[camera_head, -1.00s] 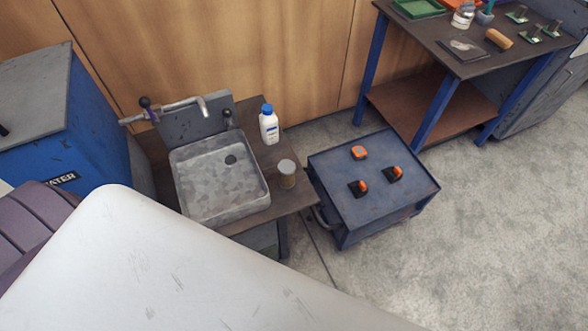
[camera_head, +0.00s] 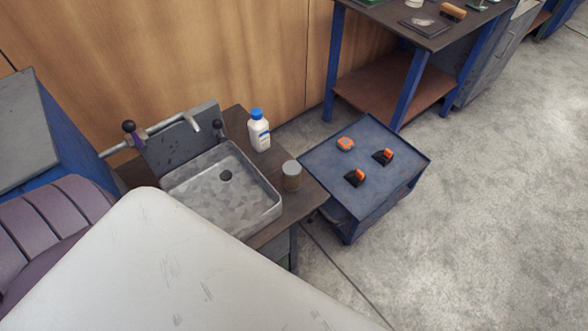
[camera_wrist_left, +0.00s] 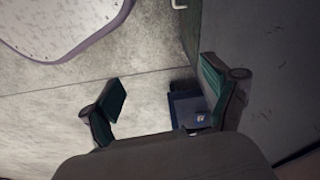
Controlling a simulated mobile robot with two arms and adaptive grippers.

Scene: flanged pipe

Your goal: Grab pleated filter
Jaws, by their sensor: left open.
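A small brown cylinder with a grey top (camera_head: 291,176) stands upright on the wooden bench at the right of the sink in the head view. It may be the pleated filter, but I cannot make out any pleats. My left gripper (camera_wrist_left: 162,92) shows in the left wrist view with its two dark green-padded fingers spread wide. Nothing is between them but concrete floor and a small blue object (camera_wrist_left: 187,108) farther off. Neither gripper shows in the head view, and the cylinder is not recognisable in the wrist view.
A blue cart (camera_head: 384,200) carries several orange-and-black items. A dark workbench (camera_head: 425,35) with blue legs stands at upper right. Open floor (camera_head: 500,200) lies to the right.

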